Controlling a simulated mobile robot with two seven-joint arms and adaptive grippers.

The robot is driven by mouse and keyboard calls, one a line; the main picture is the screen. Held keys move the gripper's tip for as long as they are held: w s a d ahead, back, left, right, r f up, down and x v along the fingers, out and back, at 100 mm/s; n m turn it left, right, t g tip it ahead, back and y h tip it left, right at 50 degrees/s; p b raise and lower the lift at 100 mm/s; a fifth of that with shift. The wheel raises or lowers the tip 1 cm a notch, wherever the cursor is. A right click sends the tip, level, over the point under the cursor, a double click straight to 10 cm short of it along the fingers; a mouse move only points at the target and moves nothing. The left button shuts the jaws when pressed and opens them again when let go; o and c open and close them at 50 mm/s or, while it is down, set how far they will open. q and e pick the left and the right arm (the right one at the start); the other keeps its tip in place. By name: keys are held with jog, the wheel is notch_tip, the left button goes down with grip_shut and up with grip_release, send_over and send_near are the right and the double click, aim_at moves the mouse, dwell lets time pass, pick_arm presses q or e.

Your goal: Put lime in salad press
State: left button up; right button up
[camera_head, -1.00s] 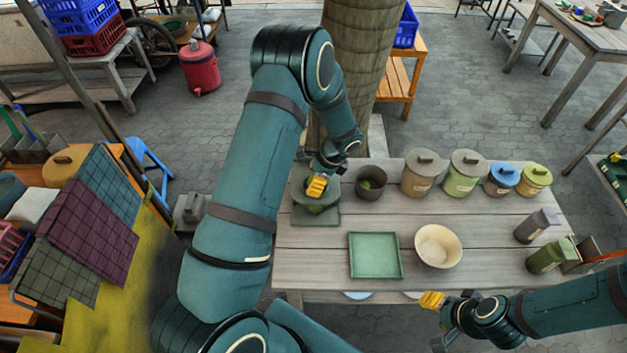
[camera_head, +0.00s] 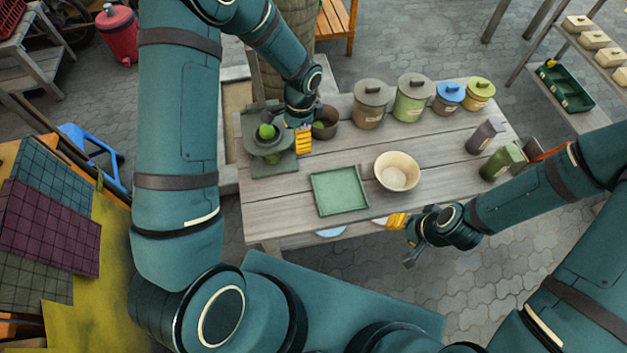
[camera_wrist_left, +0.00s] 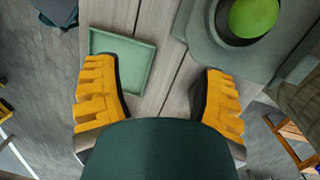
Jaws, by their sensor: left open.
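A green lime (camera_head: 266,131) rests in the round cup on top of the grey-green salad press (camera_head: 272,149), at the left end of the table. In the left wrist view the lime (camera_wrist_left: 253,17) sits in the press (camera_wrist_left: 207,45) at the upper right. My left gripper (camera_head: 304,141) is just right of the press and apart from the lime. In the left wrist view its yellow fingers (camera_wrist_left: 160,75) are spread wide with nothing between them. My right gripper (camera_head: 397,220) hangs by the front edge of the table; its finger opening is unclear.
A dark bowl (camera_head: 325,123) with something green in it stands right behind my left gripper. A green tray (camera_head: 340,191) and a cream bowl (camera_head: 397,172) are in front. Several lidded jars (camera_head: 370,105) line the back edge. Bare planks lie between.

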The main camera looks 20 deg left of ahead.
pick_arm(q)
jog(key=s+d+f+n+t+h, duration=0.3)
jog(key=s+d+f+n, duration=0.3)
jog(key=s+d+n, duration=0.5)
jog(key=s+n+h, duration=0.1)
jog(key=s, duration=0.1)
jog(key=shift+s+t+h, duration=0.3)
